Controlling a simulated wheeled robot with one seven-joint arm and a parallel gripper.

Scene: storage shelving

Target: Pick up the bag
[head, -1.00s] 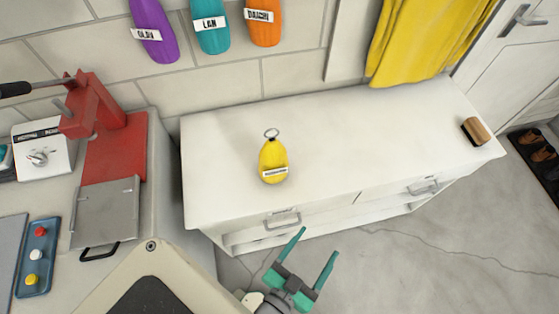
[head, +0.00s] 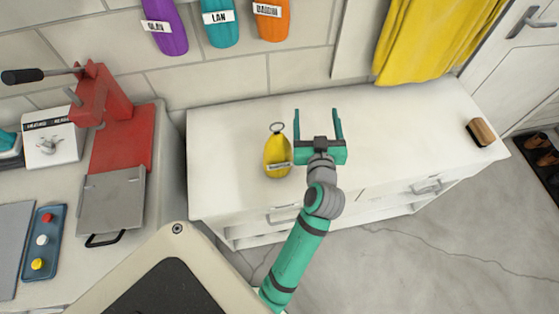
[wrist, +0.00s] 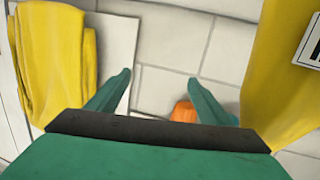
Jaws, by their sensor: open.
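The yellow bag (head: 277,157), small with a metal ring on top and a white label, stands on the white cabinet top. My gripper (head: 318,112) is open and empty, just right of the bag in the head view, its fingers pointing towards the wall. In the wrist view, a yellow surface with a white label at the right edge looks like the bag (wrist: 284,75), close beside the fingers and outside the gap between them. My gripper (wrist: 160,77) shows its two fingers spread there. I cannot tell its exact height above the cabinet.
The white cabinet (head: 410,130) has free room right of my gripper. A brown brush (head: 481,132) lies at its right end. Purple (head: 165,25), teal (head: 219,22) and orange (head: 271,20) labelled bags hang on the wall. Yellow cloth (head: 425,40) hangs at right. A red press (head: 122,145) stands left.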

